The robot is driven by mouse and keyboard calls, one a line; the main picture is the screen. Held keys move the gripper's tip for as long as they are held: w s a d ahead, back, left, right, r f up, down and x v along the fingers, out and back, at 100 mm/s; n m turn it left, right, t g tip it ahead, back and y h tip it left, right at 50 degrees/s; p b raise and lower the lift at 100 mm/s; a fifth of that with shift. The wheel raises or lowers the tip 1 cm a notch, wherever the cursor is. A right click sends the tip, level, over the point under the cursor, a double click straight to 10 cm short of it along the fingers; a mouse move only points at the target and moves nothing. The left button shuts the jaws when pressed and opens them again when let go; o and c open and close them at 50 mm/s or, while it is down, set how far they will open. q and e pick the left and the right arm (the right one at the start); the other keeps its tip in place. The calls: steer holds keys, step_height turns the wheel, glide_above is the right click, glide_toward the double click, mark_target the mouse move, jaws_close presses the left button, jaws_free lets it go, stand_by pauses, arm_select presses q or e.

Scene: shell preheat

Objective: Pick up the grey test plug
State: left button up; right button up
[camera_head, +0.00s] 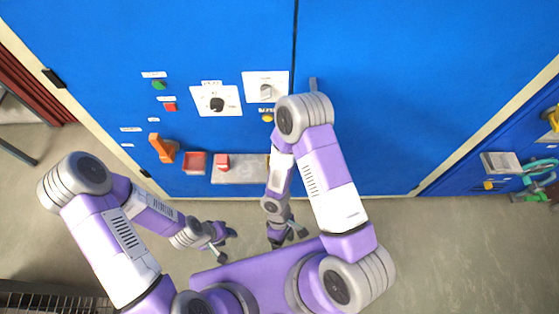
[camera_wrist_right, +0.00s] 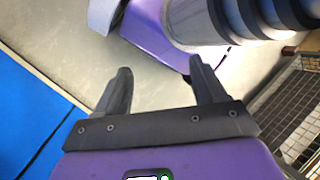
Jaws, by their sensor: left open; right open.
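I cannot make out a grey test plug for certain in either view. A grey shelf (camera_head: 243,176) on the front of the blue cabinet bears a small red block (camera_head: 222,162); my right arm hides its right end. My left gripper (camera_head: 222,246) is open below the cabinet front, to the left of my right gripper. My right gripper (camera_head: 289,237) is also below the shelf, apart from it. In the right wrist view its two dark fingers (camera_wrist_right: 162,88) are spread, with nothing between them.
A red open box (camera_head: 195,163) and an orange handle (camera_head: 162,148) are left of the shelf. A black knob (camera_head: 217,104) and a grey switch (camera_head: 266,92) sit on white plates above. Another blue unit with green parts (camera_head: 540,178) stands far right. The floor (camera_head: 450,250) is clear.

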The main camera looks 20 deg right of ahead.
steer(key=w+d+n+t+h, duration=0.5)
steer(key=w+d+n+h, duration=0.35)
steer(key=n, duration=0.25)
steer(key=w+a+r+n+t, duration=0.3)
steer(key=w+n+t, duration=0.1)
steer(key=w+t, duration=0.25)
steer(key=w+a+r+n+t, duration=0.4)
steer(key=w+t, duration=0.1)
steer(key=w, duration=0.3)
steer(key=shift+h, duration=0.35)
steer(key=x, duration=0.7)
steer(key=shift+r+b, duration=0.1)
steer(key=shift+b, duration=0.2)
steer(key=c, duration=1.2)
steer(key=shift+o, duration=0.2)
